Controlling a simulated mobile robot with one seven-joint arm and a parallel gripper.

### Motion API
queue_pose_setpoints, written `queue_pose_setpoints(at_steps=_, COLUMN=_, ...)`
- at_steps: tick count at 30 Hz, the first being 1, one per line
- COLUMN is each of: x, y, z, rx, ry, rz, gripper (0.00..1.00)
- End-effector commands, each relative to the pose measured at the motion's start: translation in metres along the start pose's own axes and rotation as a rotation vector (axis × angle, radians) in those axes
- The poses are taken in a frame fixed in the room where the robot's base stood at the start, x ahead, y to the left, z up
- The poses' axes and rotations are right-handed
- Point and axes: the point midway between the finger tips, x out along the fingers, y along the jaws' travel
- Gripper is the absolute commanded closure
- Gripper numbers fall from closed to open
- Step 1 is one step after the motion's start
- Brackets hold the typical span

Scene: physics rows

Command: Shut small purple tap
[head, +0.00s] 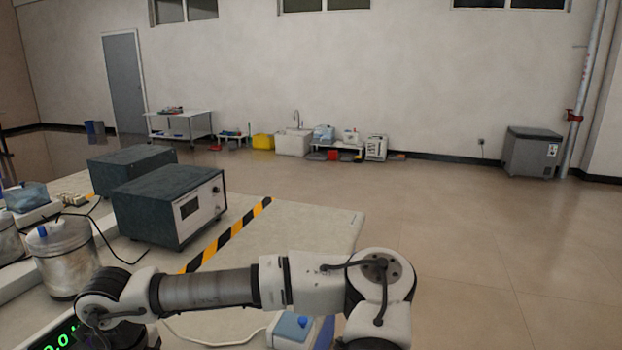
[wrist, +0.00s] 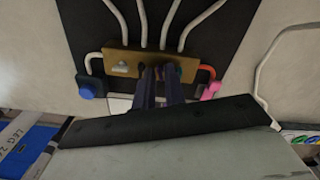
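In the wrist view, a brass-coloured block (wrist: 122,66) with several pale hoses sits on a dark panel. My gripper (wrist: 159,74) is in front of the block's middle, its two dark fingers close together with a narrow gap. I cannot tell whether anything is between the fingertips. No clearly purple tap shows; the fingers hide part of the block. A pink tap handle (wrist: 210,90) hangs at the block's right end below an orange-red bend. A blue knob (wrist: 88,90) is at the left end. In the head view my gripper and the taps are out of sight.
In the head view, a dark box-shaped instrument (head: 168,203) and a metal canister (head: 62,262) stand on the bench (head: 325,222), left of my arm. A blue-topped device (head: 293,325) is near the bench's front. A loose white cable (wrist: 272,55) lies right of the panel.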

Motion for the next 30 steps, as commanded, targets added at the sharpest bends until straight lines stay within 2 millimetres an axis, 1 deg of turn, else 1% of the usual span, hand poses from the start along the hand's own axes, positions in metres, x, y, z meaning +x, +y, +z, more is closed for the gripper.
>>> queue_pose_setpoints(at_steps=9, x=0.0063, y=-0.0002, z=0.0, rx=0.0, ry=0.0, rz=0.0, gripper=0.88)
queue_pose_setpoints(at_steps=30, x=-0.0012, y=-0.0001, z=0.0, rx=0.0, ry=0.0, rz=0.0, gripper=0.88)
